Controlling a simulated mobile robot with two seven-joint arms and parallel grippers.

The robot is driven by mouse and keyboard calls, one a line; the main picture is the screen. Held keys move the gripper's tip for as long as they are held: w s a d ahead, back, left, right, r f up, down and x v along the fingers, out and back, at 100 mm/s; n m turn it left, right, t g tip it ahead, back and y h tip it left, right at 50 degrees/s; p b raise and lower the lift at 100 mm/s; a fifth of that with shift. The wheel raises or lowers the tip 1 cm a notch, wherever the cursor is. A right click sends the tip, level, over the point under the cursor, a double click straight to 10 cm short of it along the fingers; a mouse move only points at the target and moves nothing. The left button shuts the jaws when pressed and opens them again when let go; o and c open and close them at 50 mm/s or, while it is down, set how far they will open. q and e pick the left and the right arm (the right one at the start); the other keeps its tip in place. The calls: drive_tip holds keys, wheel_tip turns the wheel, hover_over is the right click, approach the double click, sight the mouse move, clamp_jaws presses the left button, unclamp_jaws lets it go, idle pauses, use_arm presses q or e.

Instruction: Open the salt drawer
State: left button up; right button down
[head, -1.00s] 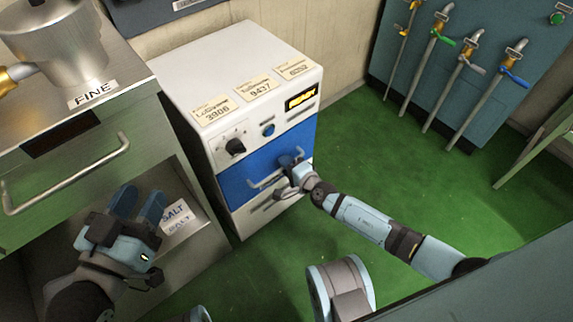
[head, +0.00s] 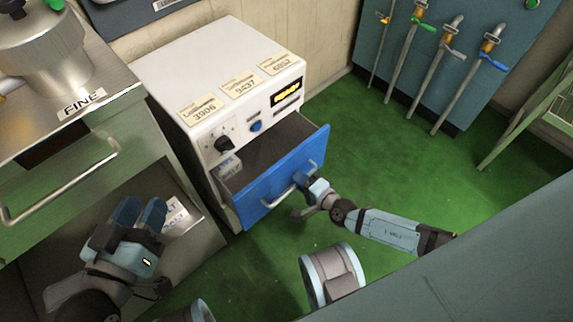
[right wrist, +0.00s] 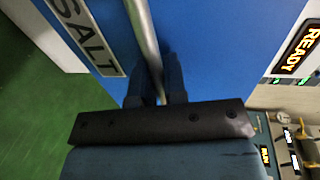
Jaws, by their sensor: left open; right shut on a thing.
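The salt drawer, a blue-fronted drawer (head: 280,178), is pulled out of the white cabinet (head: 205,65), and its dark inside shows from above. Its front carries a SALT label (right wrist: 88,37) in the right wrist view. My right gripper (head: 306,182) is shut on the silver bar handle (head: 270,201) of this drawer. In the right wrist view the handle (right wrist: 143,35) runs between the fingers (right wrist: 155,88). My left gripper (head: 140,214) is open and empty at the lower left, in front of the open-fronted cabinet.
A metal cabinet (head: 75,150) with a bar handle and a FINE label stands at the left, with a metal pot (head: 45,60) on top. A white salt label (head: 177,216) shows below, partly hidden. Green floor (head: 390,150) is clear at the right.

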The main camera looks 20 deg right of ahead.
drive_tip(key=f+v, duration=0.1)
drive_tip(key=v, duration=0.5)
drive_tip(key=shift+s+p, duration=0.45)
drive_tip(key=shift+s, duration=0.05)
drive_tip(key=shift+f, duration=0.15)
drive_tip(key=c, duration=1.2)
unclamp_jaws()
drive_tip(key=shift+d, duration=0.1)
drive_tip(key=shift+d, duration=0.1)
